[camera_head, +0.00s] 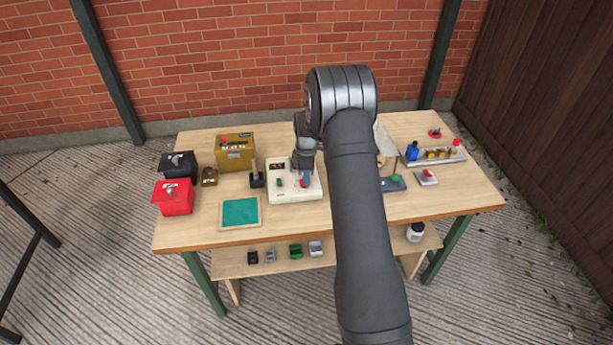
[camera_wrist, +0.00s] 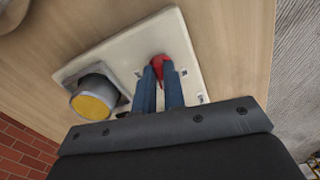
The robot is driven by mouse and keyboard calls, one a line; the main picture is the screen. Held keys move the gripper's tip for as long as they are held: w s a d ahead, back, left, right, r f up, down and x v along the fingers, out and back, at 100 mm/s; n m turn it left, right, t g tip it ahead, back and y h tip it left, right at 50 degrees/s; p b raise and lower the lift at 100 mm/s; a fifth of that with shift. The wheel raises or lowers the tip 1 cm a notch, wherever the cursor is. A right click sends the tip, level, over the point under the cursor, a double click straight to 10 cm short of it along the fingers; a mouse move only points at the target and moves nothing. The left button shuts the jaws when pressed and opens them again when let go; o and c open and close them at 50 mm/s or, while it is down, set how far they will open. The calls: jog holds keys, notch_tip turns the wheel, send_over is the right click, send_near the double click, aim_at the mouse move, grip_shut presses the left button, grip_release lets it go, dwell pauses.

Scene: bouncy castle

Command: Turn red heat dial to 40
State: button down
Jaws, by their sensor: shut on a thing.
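The red heat dial (camera_wrist: 164,76) sits on a pale control panel in the wrist view. My gripper (camera_wrist: 160,66) has its two blue fingers shut on the dial, one on each side. The fingers hide part of it, and I cannot read its setting. In the head view the cream panel (camera_head: 288,195) stands at the middle of the table, with my gripper (camera_head: 304,178) reaching down to its right side. A small dark display with red marks (camera_head: 277,166) is at its far left, too small to read.
A yellow-topped grey knob (camera_wrist: 94,96) shows in the wrist view. A black joystick (camera_head: 257,180) and a mustard box (camera_head: 235,152) stand left; a green-knobbed lever (camera_head: 395,179) stands right of my arm. The front table edge is mostly clear.

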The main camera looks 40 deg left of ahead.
jog(key=shift+n, duration=0.8)
jog(key=c, duration=1.5)
grip_release()
jog(key=shift+r, duration=0.1)
notch_tip(320, 180, up, 17)
jog(key=shift+r, duration=0.15)
notch_tip(320, 180, down, 18)
jog(key=shift+r, duration=0.25)
